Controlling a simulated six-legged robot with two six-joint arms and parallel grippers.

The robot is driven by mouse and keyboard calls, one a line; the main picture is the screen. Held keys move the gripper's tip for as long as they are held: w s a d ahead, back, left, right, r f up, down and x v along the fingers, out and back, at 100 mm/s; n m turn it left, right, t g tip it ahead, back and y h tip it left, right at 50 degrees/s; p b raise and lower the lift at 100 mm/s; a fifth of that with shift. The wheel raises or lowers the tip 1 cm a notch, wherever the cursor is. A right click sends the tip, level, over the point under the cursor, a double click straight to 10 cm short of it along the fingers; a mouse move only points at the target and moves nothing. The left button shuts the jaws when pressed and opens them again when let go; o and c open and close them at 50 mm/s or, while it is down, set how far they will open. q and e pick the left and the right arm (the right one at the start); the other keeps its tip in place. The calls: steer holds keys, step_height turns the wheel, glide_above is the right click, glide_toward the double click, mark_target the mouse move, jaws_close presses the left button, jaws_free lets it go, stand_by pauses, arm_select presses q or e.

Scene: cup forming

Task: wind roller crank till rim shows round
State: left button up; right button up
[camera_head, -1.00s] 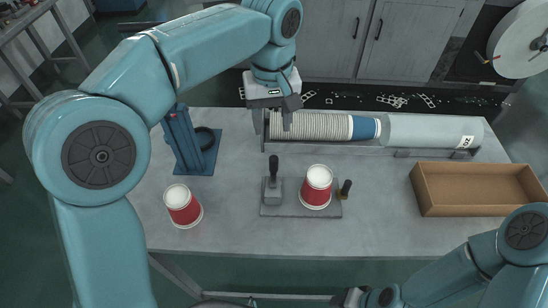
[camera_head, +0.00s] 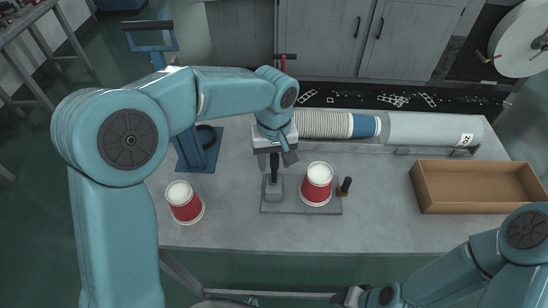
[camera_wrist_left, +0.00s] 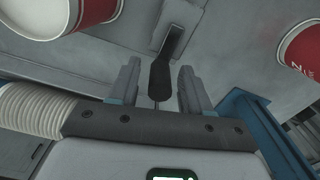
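A grey metal base plate (camera_head: 300,209) lies on the bench, holding a red-and-white paper cup (camera_head: 317,186). At its left end a grey block (camera_head: 273,188) carries an upright black handle (camera_wrist_left: 160,80); a small dark knob (camera_head: 346,186) stands at its right end. I cannot tell which is the crank. My left gripper (camera_head: 277,160) is open just above the black handle. In the left wrist view the handle lies between the spread fingers, with gaps on both sides. The cup's white top shows, but its rim detail is too small to judge. My right gripper (camera_head: 350,297) is small and dark at the bottom edge.
A second red-and-white cup (camera_head: 184,202) stands at the bench's left. A blue press stand (camera_head: 195,153) is behind it. A long stack of nested cups (camera_head: 325,123) lies along the back. An empty cardboard box (camera_head: 475,204) sits at the right. The front of the bench is clear.

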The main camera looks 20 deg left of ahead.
arm_select(q)
steer(key=shift+s+d, duration=0.1)
steer(key=shift+d, duration=0.05)
jaws_close()
steer(key=shift+r+m, duration=0.1)
steer(key=shift+m, duration=0.2)
